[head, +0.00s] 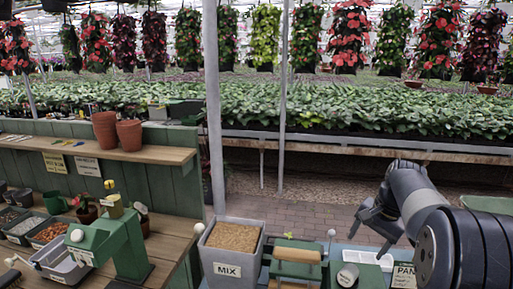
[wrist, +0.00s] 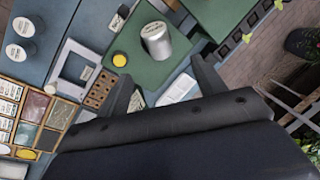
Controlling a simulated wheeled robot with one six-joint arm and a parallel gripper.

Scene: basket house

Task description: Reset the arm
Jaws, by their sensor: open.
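My dark grey arm (head: 415,195) reaches in from the right edge of the head view. My gripper (head: 370,232) hangs above the blue bench at the lower right, its two fingers spread apart. In the wrist view my gripper (wrist: 163,66) is open, with a finger on each side. Nothing is held between the fingers. A light grey cylinder (wrist: 156,41) with a label stands on a green surface (wrist: 180,65) beyond the fingertips. I cannot tell the exact height of the fingers above the bench.
A grey bin marked MIX (head: 229,270) holds tan grains. A green press-like device (head: 121,240) stands on the wooden bench at left. Terracotta pots (head: 130,134) sit on a shelf. The wrist view shows a yellow disc (wrist: 119,60) and a brown holed block (wrist: 101,90).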

